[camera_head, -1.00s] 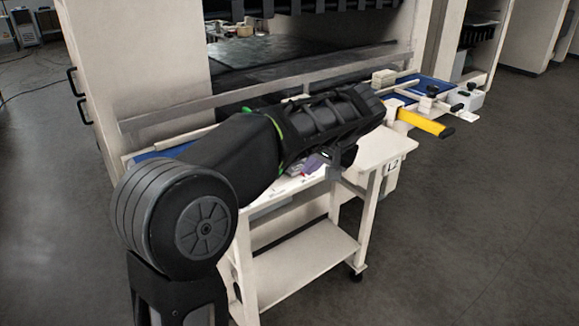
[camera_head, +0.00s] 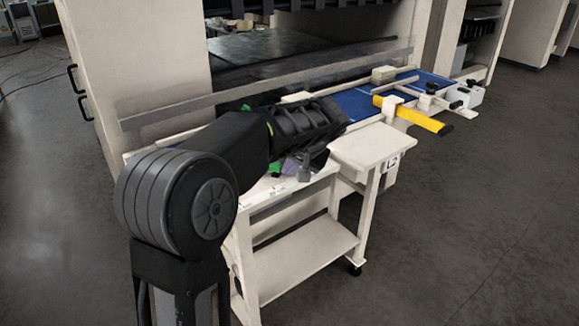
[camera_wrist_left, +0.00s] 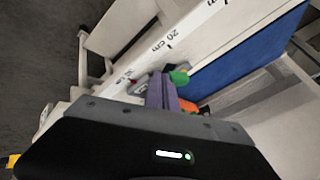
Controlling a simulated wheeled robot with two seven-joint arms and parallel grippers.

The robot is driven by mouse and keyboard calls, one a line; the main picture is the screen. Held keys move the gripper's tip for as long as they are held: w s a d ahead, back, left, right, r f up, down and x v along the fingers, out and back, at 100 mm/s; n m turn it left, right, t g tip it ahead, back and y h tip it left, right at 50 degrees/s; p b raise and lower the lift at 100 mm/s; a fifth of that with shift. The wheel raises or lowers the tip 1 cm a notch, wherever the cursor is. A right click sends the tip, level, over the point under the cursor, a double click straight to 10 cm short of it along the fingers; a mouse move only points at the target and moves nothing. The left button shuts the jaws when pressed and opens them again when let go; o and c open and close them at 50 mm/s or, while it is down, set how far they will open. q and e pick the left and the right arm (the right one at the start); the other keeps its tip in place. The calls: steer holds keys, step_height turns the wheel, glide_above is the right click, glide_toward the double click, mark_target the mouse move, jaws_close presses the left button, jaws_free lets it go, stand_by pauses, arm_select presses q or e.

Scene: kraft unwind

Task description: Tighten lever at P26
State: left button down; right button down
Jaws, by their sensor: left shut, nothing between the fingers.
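My left gripper (camera_head: 306,168) is shut and empty, pointing down over the top of the white cart beside small coloured items. A purple item (camera_head: 291,164) and a green one (camera_head: 275,168) lie there. In the left wrist view the purple item (camera_wrist_left: 162,92), the green one (camera_wrist_left: 179,77) and an orange one (camera_wrist_left: 188,106) show just past my gripper's housing. No P26 mark is legible, so I cannot tell which lever is meant. A yellow bar (camera_head: 412,115) and black knobs (camera_head: 432,88) sit on the far right of the rail. My right gripper is not in view.
The white cart (camera_head: 300,270) stands before a large white machine (camera_head: 140,55) with a blue strip (camera_head: 360,103). Floor to the right is clear.

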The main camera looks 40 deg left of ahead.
mark_target(271, 167)
arm_select(q)
steer(key=shift+s+a+f+m+t+b, duration=0.1)
steer(key=shift+s+a+m+t+b, duration=0.3)
steer(key=shift+a+m+b, duration=0.25)
steer(key=shift+s+a+m+t+h, duration=0.3)
steer(key=shift+a+m+h, duration=0.15)
steer(key=shift+m+h, duration=0.1)
steer(key=shift+s+a+m+t+h+b, duration=0.15)
steer(key=shift+a+m+t+h, duration=0.05)
steer(key=shift+a+m, duration=0.3)
steer(key=shift+s+a+m+t+h+b, duration=0.15)
steer(key=shift+a+m+t, duration=0.05)
steer(key=shift+a+m, duration=0.3)
steer(key=shift+a, duration=0.5)
